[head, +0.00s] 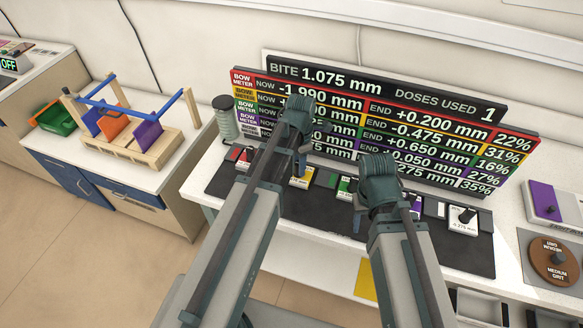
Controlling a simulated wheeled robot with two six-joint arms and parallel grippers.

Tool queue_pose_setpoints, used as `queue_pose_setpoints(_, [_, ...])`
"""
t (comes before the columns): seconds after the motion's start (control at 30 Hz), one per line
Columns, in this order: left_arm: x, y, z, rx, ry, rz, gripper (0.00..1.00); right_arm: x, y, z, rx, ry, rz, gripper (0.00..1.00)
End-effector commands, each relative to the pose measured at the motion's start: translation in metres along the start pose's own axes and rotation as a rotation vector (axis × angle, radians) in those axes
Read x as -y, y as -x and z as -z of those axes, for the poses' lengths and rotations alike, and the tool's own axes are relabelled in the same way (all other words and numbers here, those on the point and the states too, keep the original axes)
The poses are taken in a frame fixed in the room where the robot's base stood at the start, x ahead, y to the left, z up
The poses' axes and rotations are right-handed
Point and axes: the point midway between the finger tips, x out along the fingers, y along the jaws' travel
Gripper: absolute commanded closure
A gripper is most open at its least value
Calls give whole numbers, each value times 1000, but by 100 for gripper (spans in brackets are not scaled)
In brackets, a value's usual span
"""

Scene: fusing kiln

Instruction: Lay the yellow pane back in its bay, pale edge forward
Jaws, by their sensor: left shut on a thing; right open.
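My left gripper (299,118) is raised in front of the display board, at the far side of the black mat. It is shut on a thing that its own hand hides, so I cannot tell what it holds. My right gripper (378,182) is open above the mat, with its fingertips mostly hidden. No yellow pane shows clearly. A flat yellow piece (366,280) shows below the bench's front edge; I cannot tell whether it is the pane. A wooden rack (133,147) with blue rails at the left holds a purple pane (147,136) and an orange pane (112,122).
A green bin (58,118) stands left of the rack. Colour-marked gauges, including a yellow one (299,182), line the black mat (290,207). The display board (480,130) stands behind. A round brown grit disc (554,262) is at the right. Floor separates the two benches.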

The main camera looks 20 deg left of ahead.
Motion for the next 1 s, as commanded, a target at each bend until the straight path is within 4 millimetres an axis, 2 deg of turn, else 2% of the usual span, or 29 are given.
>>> queue_pose_setpoints(0.37, [1, -4, -1, 0, 1, 0, 100, 0, -4, 0, 0, 0, 0, 50])
queue_pose_setpoints(0.4, [1, -4, -1, 0, 1, 0, 64, 0, -4, 0, 0, 0, 0, 50])
queue_pose_setpoints(0.57, [1, -3, -1, 0, 1, 0, 36, 0, -3, 0, 0, 0, 0, 50])
queue_pose_setpoints(1.0, [1, 1, -1, 0, 1, 0, 36, 0, 1, 0, 0, 0, 0, 50])
